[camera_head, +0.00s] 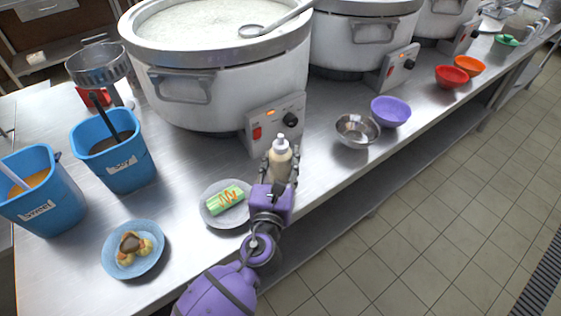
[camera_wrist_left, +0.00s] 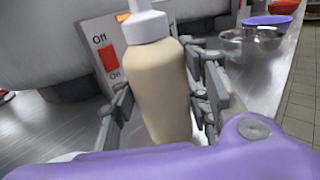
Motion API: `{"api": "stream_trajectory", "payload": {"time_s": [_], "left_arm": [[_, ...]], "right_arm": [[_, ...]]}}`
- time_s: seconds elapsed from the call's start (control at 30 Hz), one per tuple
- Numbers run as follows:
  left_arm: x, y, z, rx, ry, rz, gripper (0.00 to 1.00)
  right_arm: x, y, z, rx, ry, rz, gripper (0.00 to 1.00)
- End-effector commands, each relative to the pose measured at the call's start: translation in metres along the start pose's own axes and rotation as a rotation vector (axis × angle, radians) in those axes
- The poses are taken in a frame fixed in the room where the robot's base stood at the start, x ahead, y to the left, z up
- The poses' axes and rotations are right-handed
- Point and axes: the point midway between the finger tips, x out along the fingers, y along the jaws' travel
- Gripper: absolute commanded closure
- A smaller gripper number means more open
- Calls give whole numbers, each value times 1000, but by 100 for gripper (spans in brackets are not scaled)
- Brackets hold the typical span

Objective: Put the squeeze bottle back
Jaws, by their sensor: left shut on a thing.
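The squeeze bottle (camera_head: 280,160) is beige with a white nozzle cap. My left gripper (camera_head: 279,172) is shut on it near the counter's front edge, in front of the first pot's control box. In the left wrist view the bottle (camera_wrist_left: 160,90) stands upright between the fingers of the left gripper (camera_wrist_left: 162,100). Its base is hidden, so I cannot tell whether it touches the counter. My right gripper is not in view.
A grey plate (camera_head: 213,219) with a green, sauce-striped roll is left of the gripper. A blue plate (camera_head: 116,270), blue sauce tubs (camera_head: 128,172), a large stockpot (camera_head: 222,88), and a metal bowl (camera_head: 350,140) beside a purple bowl (camera_head: 391,112) share the steel counter.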

Motion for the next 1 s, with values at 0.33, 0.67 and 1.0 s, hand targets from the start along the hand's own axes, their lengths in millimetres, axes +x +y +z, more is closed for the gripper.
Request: {"api": "stream_trajectory", "payload": {"time_s": [0.33,0.67,1.0], "left_arm": [[0,0,-3,1,0,0,38],[-3,0,1,0,1,0,38],[-69,0,-2,-1,4,0,38]], "right_arm": [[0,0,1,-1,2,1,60],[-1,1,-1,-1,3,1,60],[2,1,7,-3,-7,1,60]]}}
